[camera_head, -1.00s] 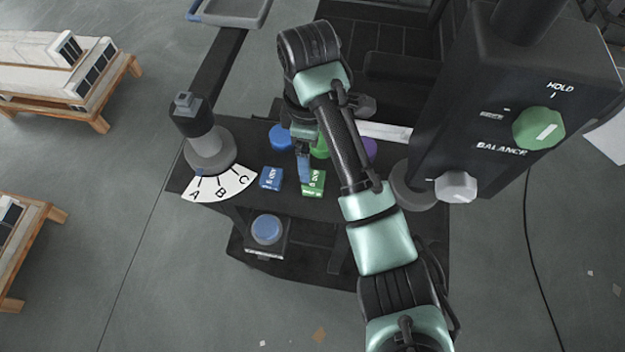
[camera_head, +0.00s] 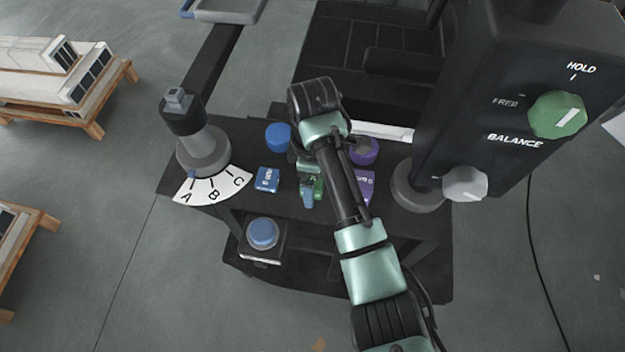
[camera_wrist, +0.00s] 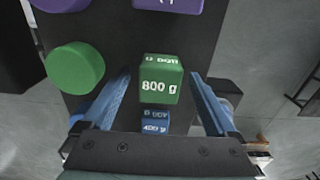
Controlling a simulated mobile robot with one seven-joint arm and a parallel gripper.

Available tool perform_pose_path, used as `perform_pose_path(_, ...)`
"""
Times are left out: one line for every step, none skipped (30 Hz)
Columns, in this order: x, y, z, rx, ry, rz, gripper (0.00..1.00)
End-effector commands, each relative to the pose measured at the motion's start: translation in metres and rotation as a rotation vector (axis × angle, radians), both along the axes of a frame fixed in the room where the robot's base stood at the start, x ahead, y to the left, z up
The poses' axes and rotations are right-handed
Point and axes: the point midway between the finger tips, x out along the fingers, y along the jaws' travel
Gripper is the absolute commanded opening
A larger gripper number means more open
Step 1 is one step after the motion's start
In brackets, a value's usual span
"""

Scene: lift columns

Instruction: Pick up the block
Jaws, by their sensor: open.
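A green block (camera_wrist: 160,82) marked "800 g" stands on the dark platform (camera_wrist: 205,30), between and just beyond my open fingers in the wrist view. My gripper (camera_wrist: 165,95) has two blue fingers, one on each side of the block, with gaps on both sides. In the head view my gripper (camera_head: 308,198) hangs over the green block (camera_head: 318,188), which is mostly hidden behind it. A blue block (camera_head: 267,179) lies to the left; in the wrist view the blue block (camera_wrist: 155,122) reads "400 g". A purple block (camera_head: 366,187) is to the right, partly behind my arm.
A blue disc (camera_head: 278,137) and a purple disc (camera_head: 364,151) sit behind the blocks. A green disc (camera_wrist: 75,68) shows in the wrist view. A lever with an A-B-C dial (camera_head: 212,189) stands left; a black control box (camera_head: 490,130) with knobs rises right.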

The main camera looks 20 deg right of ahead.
Motion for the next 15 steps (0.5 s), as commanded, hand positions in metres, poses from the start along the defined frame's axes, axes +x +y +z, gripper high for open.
perform_pose_path(-0.0001, -0.0001, -0.0008, 0.0, 0.0, 0.0, 0.93)
perform_pose_path(-0.0001, -0.0001, -0.0009, 0.0, 0.0, 0.0, 0.93)
perform_pose_path(-0.0001, -0.0001, -0.0008, 0.0, 0.0, 0.0, 0.93)
perform_pose_path(-0.0001, -0.0001, -0.0007, 0.0, 0.0, 0.0, 0.93)
perform_pose_path(-0.0001, -0.0001, -0.0007, 0.0, 0.0, 0.0, 0.93)
perform_pose_path(-0.0001, -0.0001, -0.0007, 0.0, 0.0, 0.0, 0.89)
perform_pose_path(0.0, 0.0, -0.0006, 0.0, 0.0, 0.0, 0.83)
perform_pose_path(-0.0001, -0.0001, -0.0006, 0.0, 0.0, 0.0, 0.78)
perform_pose_path(0.0, 0.0, -0.0005, 0.0, 0.0, 0.0, 0.71)
perform_pose_path(0.0, 0.0, -0.0005, 0.0, 0.0, 0.0, 0.66)
perform_pose_path(0.0, 0.0, -0.0004, 0.0, 0.0, 0.0, 0.6)
perform_pose_path(0.0, 0.0, -0.0004, 0.0, 0.0, 0.0, 0.53)
perform_pose_path(0.0, 0.0, -0.0004, 0.0, 0.0, 0.0, 0.47)
perform_pose_path(0.0, 0.0, -0.0004, 0.0, 0.0, 0.0, 0.42)
perform_pose_path(-0.0001, 0.0001, -0.0003, 0.0, 0.0, 0.0, 0.35)
